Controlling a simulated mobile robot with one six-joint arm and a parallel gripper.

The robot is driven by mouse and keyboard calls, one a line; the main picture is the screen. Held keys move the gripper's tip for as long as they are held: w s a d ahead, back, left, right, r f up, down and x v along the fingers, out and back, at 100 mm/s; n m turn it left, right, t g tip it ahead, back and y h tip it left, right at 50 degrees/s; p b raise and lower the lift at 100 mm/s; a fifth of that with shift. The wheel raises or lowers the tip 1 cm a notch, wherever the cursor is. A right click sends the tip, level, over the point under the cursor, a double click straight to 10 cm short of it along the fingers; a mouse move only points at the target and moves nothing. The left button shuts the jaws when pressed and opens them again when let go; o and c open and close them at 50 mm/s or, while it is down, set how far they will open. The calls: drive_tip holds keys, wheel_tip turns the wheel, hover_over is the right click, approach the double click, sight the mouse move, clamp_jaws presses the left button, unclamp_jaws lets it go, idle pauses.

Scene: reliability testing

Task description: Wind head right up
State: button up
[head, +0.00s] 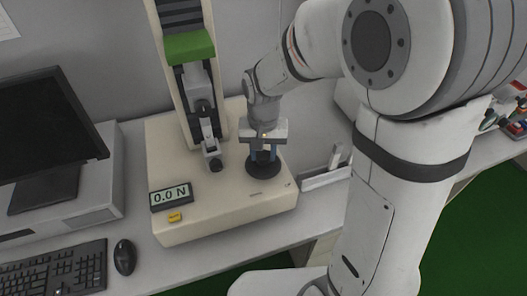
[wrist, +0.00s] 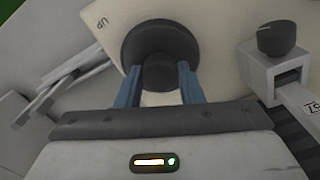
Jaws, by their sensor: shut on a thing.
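The test stand (head: 165,150) has a cream base and an upright column. Its grey head (head: 200,95) sits on the column below a green block (head: 188,46), with a grey clamp (head: 209,140) hanging under it. A round black handwheel (head: 262,170) lies on the base right of the clamp; it also shows in the wrist view (wrist: 140,38). My gripper (head: 264,150) points down over the wheel. In the wrist view its blue fingers (wrist: 160,75) are shut on the wheel's central hub. "UP" is marked on the base beside the wheel.
A display (head: 171,195) reads 0.0 N, with a yellow button (head: 174,217) below it. A monitor (head: 45,130), keyboard (head: 55,272) and mouse (head: 124,257) are at left. A grey tray (head: 326,177) stands right of the base. The clamp's black knob (wrist: 276,38) is close to my gripper.

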sight(263, 155)
drive_tip(key=m, duration=0.5)
drive_tip(key=shift+m, duration=0.3)
drive_tip(key=m, duration=0.5)
drive_tip(key=shift+m+b, duration=0.3)
drive_tip(key=shift+b, duration=0.1)
drive_tip(key=o, duration=1)
wheel_tip(263, 155, up, 8)
drive_tip(key=shift+f, duration=0.1)
idle(0.3)
